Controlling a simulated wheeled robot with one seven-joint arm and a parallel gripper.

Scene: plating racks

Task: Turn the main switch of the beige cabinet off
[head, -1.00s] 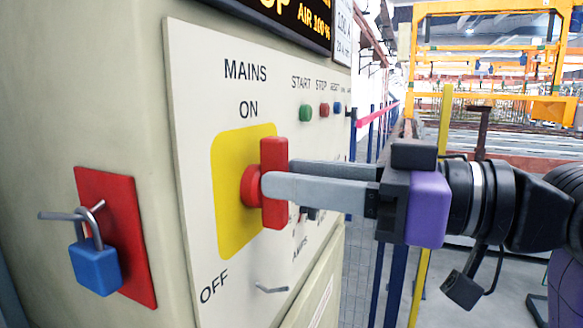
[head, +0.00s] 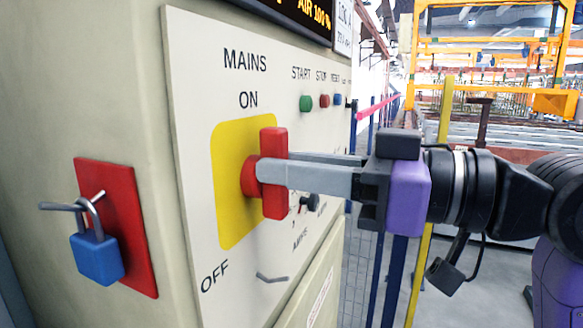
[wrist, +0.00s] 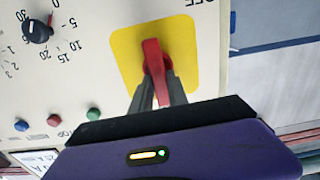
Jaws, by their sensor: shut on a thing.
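The red main switch handle (head: 274,200) stands upright on a yellow plate (head: 228,220) on the front panel of the beige cabinet (head: 90,60). "MAINS" and "ON" are printed above the plate and "OFF" at its lower left. The handle points up toward "ON". My gripper (head: 268,172) comes from the right and is shut on the handle, one finger on each side. The far finger is partly hidden by the handle. In the wrist view the handle (wrist: 154,68) shows between both fingertips.
A blue padlock (head: 97,258) hangs on a red plate (head: 128,225) on the cabinet's left face. Green, red and blue buttons (head: 323,101) and a black dial (head: 310,203) sit right of the switch. A small hook (head: 272,278) sticks out below. Yellow and blue posts stand behind my arm.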

